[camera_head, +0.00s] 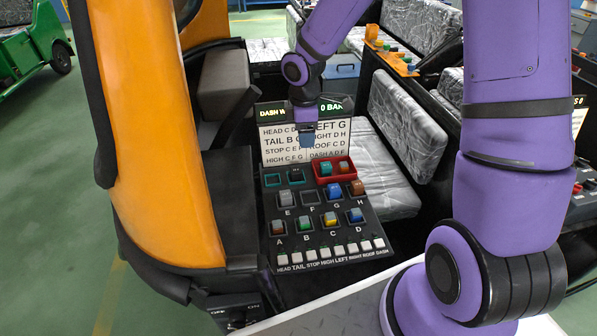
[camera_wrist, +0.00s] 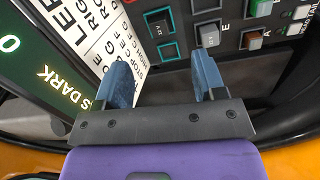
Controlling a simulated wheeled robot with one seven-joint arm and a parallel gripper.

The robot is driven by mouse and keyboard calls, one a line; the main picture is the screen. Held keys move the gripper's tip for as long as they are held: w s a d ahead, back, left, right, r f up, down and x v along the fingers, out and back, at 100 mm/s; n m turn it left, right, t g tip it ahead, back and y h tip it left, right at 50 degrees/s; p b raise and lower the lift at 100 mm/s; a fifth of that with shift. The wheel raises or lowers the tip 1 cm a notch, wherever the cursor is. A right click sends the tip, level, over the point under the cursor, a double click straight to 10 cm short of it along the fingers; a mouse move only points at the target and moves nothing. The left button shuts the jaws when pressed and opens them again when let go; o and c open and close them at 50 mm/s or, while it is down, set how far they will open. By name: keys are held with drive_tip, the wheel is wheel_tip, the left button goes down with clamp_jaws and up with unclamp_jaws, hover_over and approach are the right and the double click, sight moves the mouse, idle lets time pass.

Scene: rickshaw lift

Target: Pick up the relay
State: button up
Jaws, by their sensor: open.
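Small relays sit in lettered sockets on a black panel (camera_head: 318,242). They include a grey relay at E (camera_head: 286,198), a blue one at G (camera_head: 333,190), a brown one at H (camera_head: 357,187) and a yellow-topped one at C (camera_head: 330,219). Socket F (camera_head: 311,198) looks empty. A dark relay (camera_head: 296,175) sits in a teal-framed socket; it also shows in the wrist view (camera_wrist: 158,22). The frames do not show which relay is meant. My gripper (camera_head: 307,138) is above the panel's upper part; its blue fingers are apart and empty in the wrist view (camera_wrist: 163,78).
A red tray (camera_head: 334,181) with a teal and a red relay lies at the panel's upper right. A label board (camera_head: 280,145) stands behind the panel, close to my gripper. Switches (camera_head: 330,256) line the front. An orange pillar (camera_head: 155,130) rises at left; wrapped seats (camera_head: 405,125) lie right.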

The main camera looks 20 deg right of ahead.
drive_tip(key=n, duration=0.1)
hover_over(299, 169)
wheel_tip(299, 169, down, 4)
drive_tip(key=f, duration=0.1)
drive_tip(key=shift+y, duration=0.3)
wheel_tip(299, 169, down, 10)
drive_tip(key=shift+r, duration=0.1)
drive_tip(key=c, duration=1)
